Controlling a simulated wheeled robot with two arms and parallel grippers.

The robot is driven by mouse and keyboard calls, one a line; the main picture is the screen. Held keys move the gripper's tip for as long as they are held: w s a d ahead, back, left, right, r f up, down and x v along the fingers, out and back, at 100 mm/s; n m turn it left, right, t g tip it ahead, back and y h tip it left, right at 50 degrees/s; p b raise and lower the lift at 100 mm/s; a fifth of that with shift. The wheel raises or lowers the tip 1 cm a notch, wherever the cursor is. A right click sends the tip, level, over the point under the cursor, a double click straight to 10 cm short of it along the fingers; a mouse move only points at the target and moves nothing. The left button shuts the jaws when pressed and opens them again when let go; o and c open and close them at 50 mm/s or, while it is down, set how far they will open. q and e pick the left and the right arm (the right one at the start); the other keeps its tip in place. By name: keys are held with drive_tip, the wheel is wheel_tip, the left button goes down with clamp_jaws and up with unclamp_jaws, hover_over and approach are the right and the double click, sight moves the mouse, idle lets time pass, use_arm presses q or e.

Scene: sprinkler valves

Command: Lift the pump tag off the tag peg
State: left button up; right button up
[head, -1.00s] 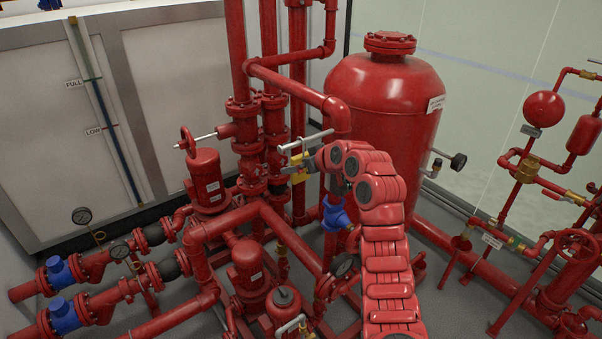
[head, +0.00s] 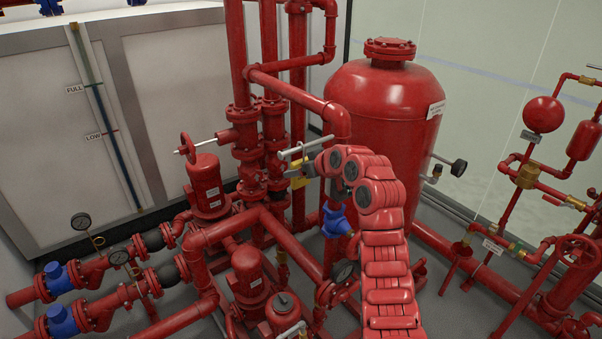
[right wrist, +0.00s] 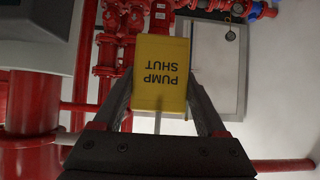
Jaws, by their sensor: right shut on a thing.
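The pump tag (right wrist: 160,60) is a yellow plate that reads "PUMP SHUT", upside down in the right wrist view. It stands between the two fingers of my right gripper (right wrist: 163,88), which is shut on it. In the head view a small part of the yellow tag (head: 300,183) shows by my right gripper (head: 298,171), beside the red vertical pipes. A grey horizontal bar (head: 305,146) lies just above. I cannot pick out the tag peg for certain, nor tell whether the tag is still on it. My left gripper is in neither view.
Red pipes (head: 250,138) and a pump (head: 207,187) crowd the left. A large red tank (head: 383,100) stands right behind my arm. A blue valve (head: 335,222) lies below the gripper. Bare floor shows at the right.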

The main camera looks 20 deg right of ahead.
sight(301, 160)
drive_tip(key=shift+r+b, duration=0.55)
drive_tip(key=shift+r, duration=1)
drive_tip(key=shift+s+d+f+b, duration=0.1)
drive_tip(key=shift+s+d+b, duration=0.2)
drive_tip(key=shift+s+b, duration=0.25)
drive_tip(key=shift+s+d+b, duration=0.25)
drive_tip(key=shift+s+d, duration=0.05)
drive_tip(key=shift+s, duration=0.6)
drive_tip(key=shift+s+d+b, duration=0.3)
drive_tip(key=shift+s, duration=0.65)
drive_tip(key=shift+s+d+b, duration=0.25)
drive_tip(key=shift+s+d, duration=0.05)
drive_tip(key=shift+s, duration=0.6)
